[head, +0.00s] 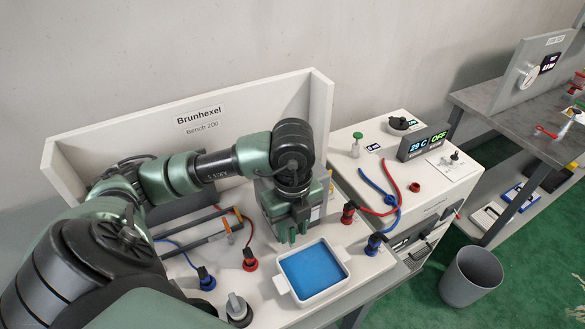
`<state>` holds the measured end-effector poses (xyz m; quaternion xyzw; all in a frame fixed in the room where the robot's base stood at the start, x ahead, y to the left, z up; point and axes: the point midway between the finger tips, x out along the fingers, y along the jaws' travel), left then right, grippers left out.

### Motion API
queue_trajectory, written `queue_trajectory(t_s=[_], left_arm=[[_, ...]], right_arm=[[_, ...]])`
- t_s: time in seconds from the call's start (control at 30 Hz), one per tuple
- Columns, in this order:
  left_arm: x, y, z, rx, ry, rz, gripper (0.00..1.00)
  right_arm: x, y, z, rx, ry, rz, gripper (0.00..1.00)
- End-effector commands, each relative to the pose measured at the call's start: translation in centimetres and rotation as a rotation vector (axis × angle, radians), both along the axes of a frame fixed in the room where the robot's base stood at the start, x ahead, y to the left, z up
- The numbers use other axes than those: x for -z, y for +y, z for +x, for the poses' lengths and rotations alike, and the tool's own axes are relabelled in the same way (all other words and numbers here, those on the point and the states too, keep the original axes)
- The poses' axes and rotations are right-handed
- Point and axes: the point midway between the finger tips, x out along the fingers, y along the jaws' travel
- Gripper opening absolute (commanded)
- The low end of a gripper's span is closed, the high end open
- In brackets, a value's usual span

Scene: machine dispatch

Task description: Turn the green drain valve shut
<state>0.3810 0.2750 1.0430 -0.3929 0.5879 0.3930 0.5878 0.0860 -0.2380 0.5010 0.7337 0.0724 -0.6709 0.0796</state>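A small green-topped fitting (357,138) stands upright on the white machine top at the right. It is the only green valve-like thing I make out, but I cannot tell for sure that it is the drain valve. My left gripper (292,237) points down over the white bench, just behind a tray of blue liquid and to the left of that fitting, well apart from it. Its fingers are small and seen from above, so their opening is unclear. It hides the bench part right behind it. My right gripper is not in view.
The white tray (283,267) of blue liquid sits on the bench. Red (249,262) and blue (206,281) hose fittings stand around it. A display (423,143) reads "29 C OFF". A grey bin (470,277) stands on the green floor at right.

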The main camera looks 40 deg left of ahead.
Motion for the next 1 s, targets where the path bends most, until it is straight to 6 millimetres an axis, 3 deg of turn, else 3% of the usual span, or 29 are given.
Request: queue_trajectory(t_s=[0.2, 0.33, 0.73, 1.0], left_arm=[[0.1, 0.0, 0.0, 0.000, 0.000, 0.001, 0.33], [0.1, 0.0, 0.0, 0.000, 0.000, 0.000, 0.00], [-0.2, -0.1, 0.2, 0.001, 0.036, 0.014, 0.00], [-0.6, -0.4, 1.0, 0.000, 0.185, 0.076, 0.00]], right_arm=[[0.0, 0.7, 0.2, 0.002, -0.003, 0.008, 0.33], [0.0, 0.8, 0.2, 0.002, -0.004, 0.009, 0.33], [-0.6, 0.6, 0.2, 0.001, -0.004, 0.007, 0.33], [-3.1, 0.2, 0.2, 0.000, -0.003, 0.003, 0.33]])
